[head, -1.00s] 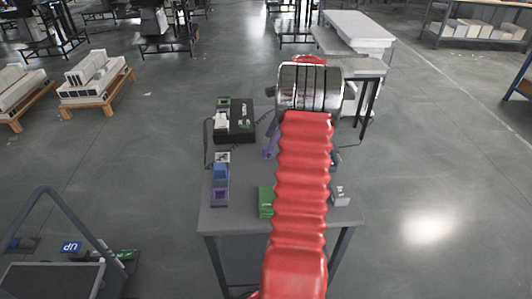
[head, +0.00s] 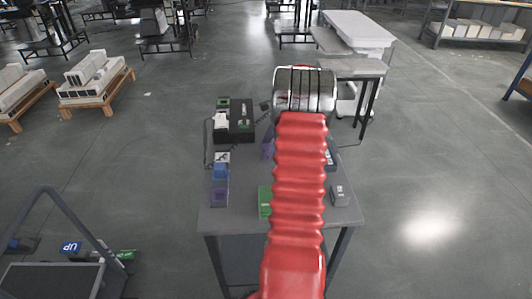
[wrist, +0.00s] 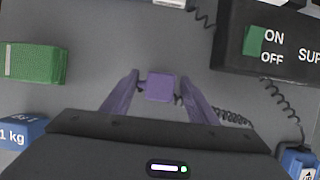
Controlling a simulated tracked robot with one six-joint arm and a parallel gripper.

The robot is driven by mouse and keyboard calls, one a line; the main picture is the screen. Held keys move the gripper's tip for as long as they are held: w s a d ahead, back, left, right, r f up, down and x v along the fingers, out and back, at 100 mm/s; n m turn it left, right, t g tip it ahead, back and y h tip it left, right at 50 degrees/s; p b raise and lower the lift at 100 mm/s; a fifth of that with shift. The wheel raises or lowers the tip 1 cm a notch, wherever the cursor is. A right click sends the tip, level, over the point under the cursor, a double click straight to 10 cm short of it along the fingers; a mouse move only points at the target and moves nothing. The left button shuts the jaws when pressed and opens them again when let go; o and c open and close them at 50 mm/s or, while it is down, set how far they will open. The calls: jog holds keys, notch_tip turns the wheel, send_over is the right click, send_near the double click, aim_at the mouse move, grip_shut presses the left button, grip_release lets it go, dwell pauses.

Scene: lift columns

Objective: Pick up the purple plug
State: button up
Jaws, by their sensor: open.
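The purple plug (wrist: 160,86) is a small block lying on the grey table, with a dark coiled cord by it in the wrist view. My gripper (wrist: 160,79) is open, with one purple finger on each side of the plug. The plug sits near the fingertips with a narrow gap on either side; whether the fingers reach down to its height I cannot tell. In the head view my red arm covers most of this spot, and only a purple bit (head: 267,148) shows at its left edge.
A black switch box (wrist: 285,45) marked ON and OFF is at the upper right. A green block (wrist: 35,63) and a blue 1 kg block (wrist: 22,131) are left. In the head view, blue (head: 220,171) and purple (head: 219,195) pieces line the table's (head: 240,218) left edge.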

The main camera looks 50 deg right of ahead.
aim_at(267, 146)
jog(key=c, duration=1.2)
jog(key=shift+o, duration=0.2)
notch_tip(267, 146, up, 10)
jog(key=shift+r, duration=0.1)
dwell(0.5)
